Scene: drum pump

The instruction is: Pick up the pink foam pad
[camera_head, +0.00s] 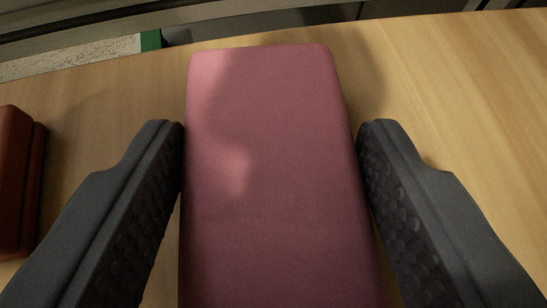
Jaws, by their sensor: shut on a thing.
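The pink foam pad (265,170) is a long block in the middle of the head camera view, running from the bottom edge up toward the far side of the wooden surface. My gripper (272,130) has one dark, textured finger on each side of the pad. The fingers are shut on its long sides, near its middle. The near end of the pad is cut off by the frame. I cannot tell whether the pad still touches the wood under it.
The wooden tabletop (460,75) is bare to the right. A reddish-brown block (17,185) lies at the left edge. Beyond the table's far edge are grey metal rails, a speckled floor (70,60) and a green strip (150,40).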

